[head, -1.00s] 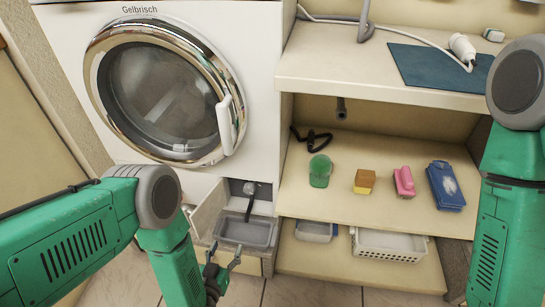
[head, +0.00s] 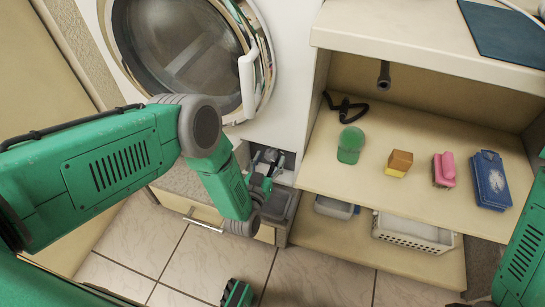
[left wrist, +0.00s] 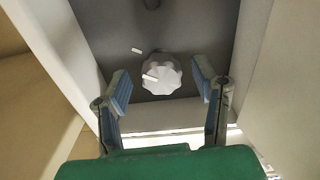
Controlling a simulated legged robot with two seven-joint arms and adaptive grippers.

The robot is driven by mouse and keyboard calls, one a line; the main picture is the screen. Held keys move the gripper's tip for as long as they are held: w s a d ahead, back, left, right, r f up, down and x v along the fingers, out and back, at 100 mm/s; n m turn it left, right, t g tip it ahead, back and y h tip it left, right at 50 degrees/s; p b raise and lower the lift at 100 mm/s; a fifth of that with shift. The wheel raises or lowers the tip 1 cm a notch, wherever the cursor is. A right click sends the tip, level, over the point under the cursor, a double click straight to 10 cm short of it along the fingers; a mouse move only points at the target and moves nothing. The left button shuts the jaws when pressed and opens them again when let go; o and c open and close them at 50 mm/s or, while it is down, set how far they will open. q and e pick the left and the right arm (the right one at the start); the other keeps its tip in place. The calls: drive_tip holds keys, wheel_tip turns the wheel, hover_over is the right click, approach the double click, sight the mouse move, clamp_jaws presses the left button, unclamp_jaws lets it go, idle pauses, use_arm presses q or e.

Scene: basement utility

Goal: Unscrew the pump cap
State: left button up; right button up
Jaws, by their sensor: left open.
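The pump cap (left wrist: 168,73) is a pale, round knob with a scalloped edge, on the dark back wall of a recess in the left wrist view. A white mark crosses its left side, and another white mark sits on the wall at its upper left. My left gripper (head: 266,164) is at the small opening low on the washing machine. Its two blue-padded fingers are apart, one on each side of the cap in the wrist view, with nothing between them. I cannot tell how far the tips are from the cap. In the head view the gripper largely hides the cap.
A grey tray (head: 277,207) lies below the opening. The washing machine door (head: 247,85) is above. To the right, a shelf (head: 330,185) holds a green-capped item (head: 350,145), a sponge (head: 399,163), a pink brush (head: 443,170) and a blue box (head: 486,181). A white basket (head: 413,230) is below.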

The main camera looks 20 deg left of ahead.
use_arm(q)
drive_tip(key=shift+w+b, duration=0.35)
drive_tip(key=shift+w, duration=1)
drive_tip(key=c, duration=1.2)
drive_tip(key=shift+c, duration=0.2)
